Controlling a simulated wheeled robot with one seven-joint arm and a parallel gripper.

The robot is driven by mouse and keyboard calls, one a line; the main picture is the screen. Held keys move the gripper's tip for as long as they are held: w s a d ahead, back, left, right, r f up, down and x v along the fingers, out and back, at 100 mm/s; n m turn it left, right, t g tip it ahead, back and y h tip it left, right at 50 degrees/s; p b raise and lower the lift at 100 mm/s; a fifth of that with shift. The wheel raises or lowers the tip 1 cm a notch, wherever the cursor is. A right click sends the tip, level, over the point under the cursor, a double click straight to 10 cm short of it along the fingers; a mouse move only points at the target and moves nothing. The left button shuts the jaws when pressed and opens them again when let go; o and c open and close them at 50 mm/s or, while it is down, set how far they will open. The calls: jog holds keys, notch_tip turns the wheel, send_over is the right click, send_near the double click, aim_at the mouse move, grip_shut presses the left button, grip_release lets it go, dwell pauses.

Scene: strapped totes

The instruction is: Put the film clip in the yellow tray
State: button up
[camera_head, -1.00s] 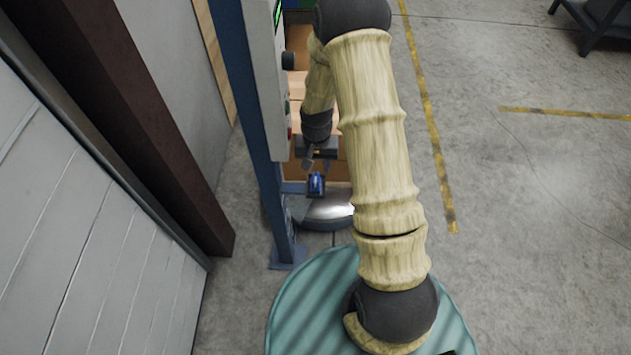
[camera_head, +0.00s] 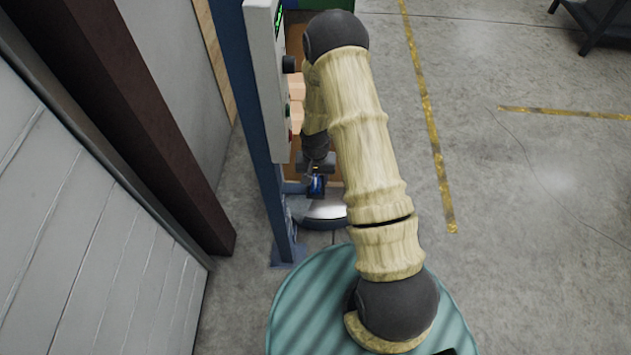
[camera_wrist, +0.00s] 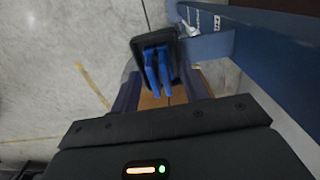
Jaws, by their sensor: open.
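The film clip appears to be the blue, two-pronged piece (camera_wrist: 158,68) in a black holder (camera_wrist: 141,43) in the wrist view; it is a small blue spot (camera_head: 317,186) in the head view. The holder sits at the end of a blue bracket (camera_wrist: 207,46). My gripper (camera_wrist: 160,88) is open, with one finger on each side below the clip in the wrist view. In the head view my gripper (camera_head: 317,168) is right by the clip, partly hidden by my arm. I cannot tell whether the fingers touch it. I see no yellow tray.
A blue post (camera_head: 268,180) with a grey control box (camera_head: 266,80) stands close left of my arm. Cardboard boxes (camera_head: 296,90) lie behind. A brown beam (camera_head: 150,130) and grey wall (camera_head: 80,220) are further left. Open floor (camera_head: 530,200) lies right.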

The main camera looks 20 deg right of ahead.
jog(key=shift+f, duration=0.45)
jog(key=shift+c, duration=0.4)
grip_shut()
